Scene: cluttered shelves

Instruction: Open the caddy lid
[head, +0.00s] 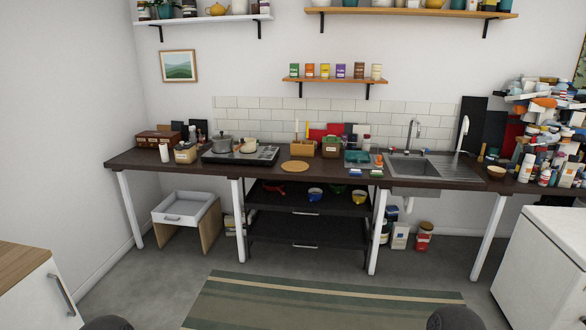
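No thing in the head view is clearly a lidded caddy at this size. A small brown box with a pale label (331,148) stands on the dark counter (225,169), near its middle. Its top is too small to read as open or shut. A wooden holder (302,148) with upright items stands just left of it. Another tan box (185,153) with items in it stands at the counter's left. Neither of my grippers is in view. Only dark rounded parts, probably of my own arms, show at the bottom edge.
A hob (240,156) with pots is at the counter's left, a sink (412,167) at its right. A tall cluttered pile (545,125) stands at far right. A white cabinet (545,270) is at lower right. The rug (320,303) before the counter is clear.

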